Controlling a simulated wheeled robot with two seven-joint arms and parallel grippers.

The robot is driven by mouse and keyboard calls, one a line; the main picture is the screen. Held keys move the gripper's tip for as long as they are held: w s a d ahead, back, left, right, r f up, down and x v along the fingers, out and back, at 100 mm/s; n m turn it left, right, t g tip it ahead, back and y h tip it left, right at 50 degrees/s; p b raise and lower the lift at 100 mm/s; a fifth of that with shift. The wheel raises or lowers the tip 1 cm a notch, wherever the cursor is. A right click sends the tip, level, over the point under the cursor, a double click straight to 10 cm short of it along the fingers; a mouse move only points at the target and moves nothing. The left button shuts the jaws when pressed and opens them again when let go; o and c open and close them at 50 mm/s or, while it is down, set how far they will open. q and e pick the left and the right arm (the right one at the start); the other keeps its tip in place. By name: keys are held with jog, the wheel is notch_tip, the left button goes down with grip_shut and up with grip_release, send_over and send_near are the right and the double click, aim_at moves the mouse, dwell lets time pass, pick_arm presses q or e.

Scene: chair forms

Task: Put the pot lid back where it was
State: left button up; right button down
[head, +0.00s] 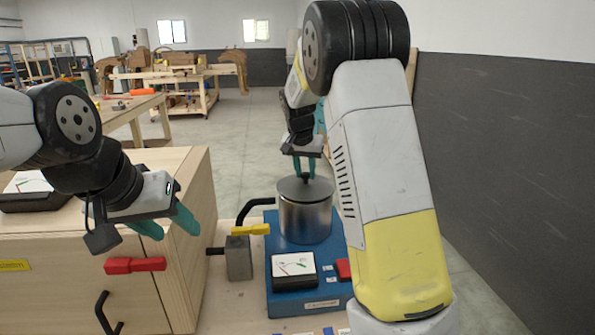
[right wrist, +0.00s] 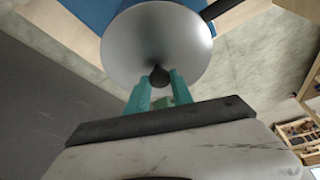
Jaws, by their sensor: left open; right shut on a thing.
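The metal pot (head: 306,221) stands upright on a blue box, with its dark handle pointing left. The round grey pot lid (head: 304,190) is at the pot's top; I cannot tell whether it rests fully on the rim. My right gripper (head: 304,176) is above it, its teal fingers shut on the lid's dark knob. In the right wrist view, the fingers (right wrist: 158,84) are at either side of the knob, and the lid (right wrist: 150,40) hides most of the pot. My left gripper (head: 166,227) is open and empty, in front of the wooden cabinet.
The blue box (head: 285,302) also carries a black case with a white top (head: 294,270) and a red piece (head: 344,270). A grey block with a yellow handle (head: 239,257) stands left of it. Workbenches stand behind.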

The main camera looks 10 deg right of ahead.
aim_at(303, 188)
jog(key=shift+f, duration=0.6)
jog(key=c, duration=1)
grip_release()
jog(key=shift+c, duration=0.2)
jog(key=v, duration=0.8)
